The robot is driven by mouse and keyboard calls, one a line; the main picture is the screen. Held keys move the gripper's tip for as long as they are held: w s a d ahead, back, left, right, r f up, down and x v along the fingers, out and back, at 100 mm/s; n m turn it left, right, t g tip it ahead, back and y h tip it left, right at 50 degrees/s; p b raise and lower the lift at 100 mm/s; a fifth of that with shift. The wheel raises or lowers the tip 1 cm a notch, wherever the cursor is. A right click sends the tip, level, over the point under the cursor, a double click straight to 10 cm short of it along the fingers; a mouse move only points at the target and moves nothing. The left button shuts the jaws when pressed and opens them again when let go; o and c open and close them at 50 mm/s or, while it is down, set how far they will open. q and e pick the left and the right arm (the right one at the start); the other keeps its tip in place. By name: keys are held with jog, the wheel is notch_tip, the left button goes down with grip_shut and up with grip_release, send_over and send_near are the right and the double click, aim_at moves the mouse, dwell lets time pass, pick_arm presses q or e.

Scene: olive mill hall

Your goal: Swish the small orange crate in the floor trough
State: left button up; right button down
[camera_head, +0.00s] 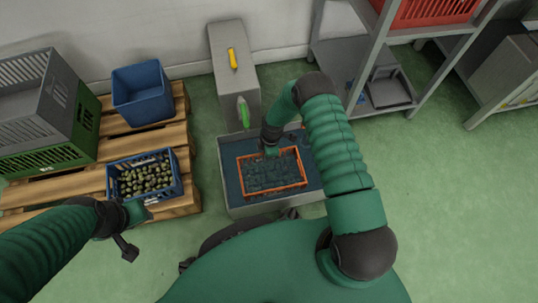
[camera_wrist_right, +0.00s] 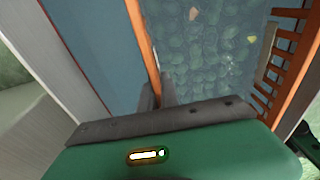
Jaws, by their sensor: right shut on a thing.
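The small orange crate (camera_head: 304,179) sits inside the grey floor trough (camera_head: 230,206), low in its dark blue water. Its orange wall (camera_wrist_right: 141,42) and slatted side also show in the right wrist view, with a dark pebbly pattern and a few pale flecks inside. My right gripper (camera_head: 271,151) reaches down at the crate's far wall and is shut on its rim; in the wrist view the fingers (camera_wrist_right: 157,96) straddle the orange wall. My left gripper (camera_head: 128,212) is empty beside the blue olive crate; its jaw opening is not clear.
A blue crate of olives (camera_head: 116,190) and an empty blue bin (camera_head: 143,93) stand on the wooden pallet (camera_head: 85,185) at left, beside stacked grey and green crates (camera_head: 38,110). A grey post (camera_head: 233,70) stands behind the trough. A metal shelf (camera_head: 350,90) is at back right; the right floor is clear.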

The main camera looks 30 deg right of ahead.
jog(key=shift+w+a, duration=0.2)
jog(key=shift+a, duration=0.55)
jog(key=shift+w+a, duration=0.2)
jog(key=shift+a, duration=0.55)
jog(key=shift+s+d, duration=0.2)
jog(key=shift+d, duration=0.6)
jog(key=shift+s+d, duration=0.25)
jog(key=shift+d, duration=0.5)
jog(key=shift+s+d, duration=0.2)
jog(key=shift+d, duration=0.6)
jog(key=shift+w+a, duration=0.2)
jog(key=shift+a, duration=0.6)
jog(key=shift+w+a, duration=0.25)
jog(key=shift+a, duration=0.5)
jog(key=shift+w+a, duration=0.2)
jog(key=shift+a, duration=0.6)
jog(key=shift+s+d, duration=0.15)
jog(key=shift+d, duration=0.45)
jog(key=shift+s+d, duration=0.15)
jog(key=shift+d, duration=0.45)
jog(key=shift+r+p, duration=0.15)
jog(key=shift+p, duration=0.2)
notch_tip(320, 180, up, 15)
jog(key=p, duration=0.7)
jog(key=shift+f+p, duration=0.2)
jog(key=shift+p, duration=0.1)
